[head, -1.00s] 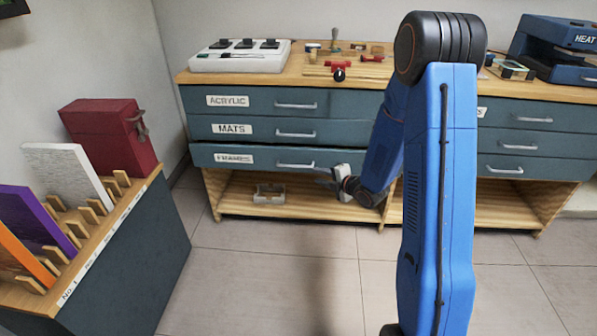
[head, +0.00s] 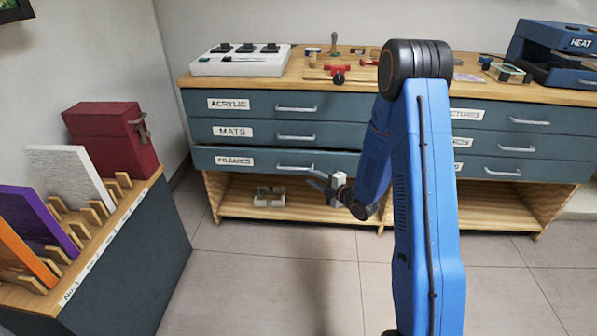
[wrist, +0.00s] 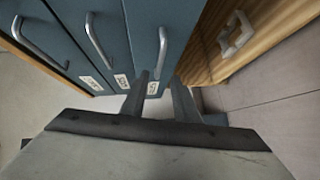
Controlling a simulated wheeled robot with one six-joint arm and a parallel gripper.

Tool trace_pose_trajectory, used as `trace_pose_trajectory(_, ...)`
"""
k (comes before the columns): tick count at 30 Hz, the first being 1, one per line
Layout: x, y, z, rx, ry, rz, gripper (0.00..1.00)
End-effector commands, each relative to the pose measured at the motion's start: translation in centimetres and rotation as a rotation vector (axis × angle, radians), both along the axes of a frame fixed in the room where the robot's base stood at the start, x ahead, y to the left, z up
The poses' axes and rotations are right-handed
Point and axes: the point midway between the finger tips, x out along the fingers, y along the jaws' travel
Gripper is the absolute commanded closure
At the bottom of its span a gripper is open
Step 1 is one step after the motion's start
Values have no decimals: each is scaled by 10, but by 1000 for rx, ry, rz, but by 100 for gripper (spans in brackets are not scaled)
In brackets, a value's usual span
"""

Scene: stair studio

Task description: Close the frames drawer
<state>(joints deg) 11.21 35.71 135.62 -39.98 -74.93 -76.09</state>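The frames drawer (head: 215,160) is the lowest drawer of the left stack, dark blue-grey with a white label and a silver bar handle (head: 295,168). Its front stands a little out past the drawers above. My gripper (head: 314,178) is just right of that handle, at the drawer's lower edge. In the wrist view the two fingers (wrist: 160,78) are apart with nothing held between them. The frames drawer front (wrist: 155,20) and its handle (wrist: 162,50) show beyond the fingertips. I cannot tell whether a finger touches the drawer.
The mats drawer (head: 350,133) and acrylic drawer (head: 350,104) above look shut. An open shelf below holds a small white object (head: 270,197). A rack (head: 130,215) with panels and a red case (head: 112,138) stands at left. The floor between is clear.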

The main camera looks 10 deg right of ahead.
Motion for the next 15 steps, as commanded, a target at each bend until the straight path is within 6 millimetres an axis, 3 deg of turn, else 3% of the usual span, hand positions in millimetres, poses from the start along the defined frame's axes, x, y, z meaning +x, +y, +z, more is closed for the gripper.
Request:
trace_pose_trajectory(9,49,26,-8,0,-1,1,72)
trace_pose_trajectory(15,71,37,-12,1,-1,1,72)
